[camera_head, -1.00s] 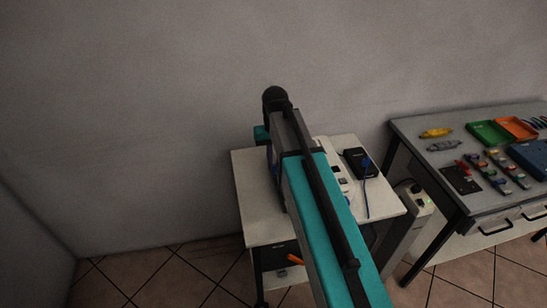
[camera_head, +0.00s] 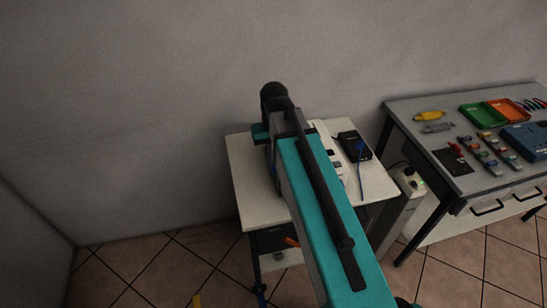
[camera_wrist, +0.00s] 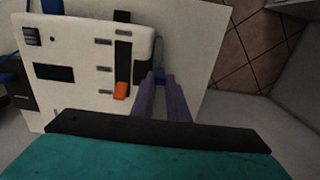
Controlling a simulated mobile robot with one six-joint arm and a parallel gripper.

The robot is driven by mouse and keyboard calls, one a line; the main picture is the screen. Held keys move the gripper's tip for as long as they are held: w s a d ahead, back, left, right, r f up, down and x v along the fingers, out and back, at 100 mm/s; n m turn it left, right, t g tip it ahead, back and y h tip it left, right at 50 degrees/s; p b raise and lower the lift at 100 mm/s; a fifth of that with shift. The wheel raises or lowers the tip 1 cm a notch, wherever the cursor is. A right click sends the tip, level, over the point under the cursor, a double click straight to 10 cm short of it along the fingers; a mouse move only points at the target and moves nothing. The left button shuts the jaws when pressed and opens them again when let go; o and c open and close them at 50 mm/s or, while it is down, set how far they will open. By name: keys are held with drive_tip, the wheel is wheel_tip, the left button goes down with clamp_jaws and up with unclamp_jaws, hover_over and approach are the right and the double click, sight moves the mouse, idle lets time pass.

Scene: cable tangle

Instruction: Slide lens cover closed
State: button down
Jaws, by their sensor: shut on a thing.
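In the wrist view, the two purple-grey fingers of my gripper (camera_wrist: 160,84) are close together at the right edge of a white device (camera_wrist: 80,58). I cannot tell whether this piece is the lens cover. A dark slot (camera_wrist: 123,50) with an orange slider (camera_wrist: 121,90) at its lower end lies left of the fingers. In the head view, my arm hides the gripper and part of the device (camera_head: 333,150).
The device rests on a white cart (camera_head: 245,190). A black box (camera_head: 354,145) with a blue cable (camera_head: 361,180) sits at its right. A grey workbench (camera_head: 400,105) with trays and tools stands further right. A wall (camera_head: 130,90) is close behind the cart.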

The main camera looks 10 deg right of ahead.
drive_tip(key=shift+s, duration=0.15)
drive_tip(key=c, duration=1.7)
unclamp_jaws()
drive_tip(key=shift+r, duration=0.2)
wheel_tip(320, 180, up, 13)
drive_tip(key=p, duration=1)
drive_tip(key=shift+r, duration=0.2)
drive_tip(key=shift+s, duration=0.1)
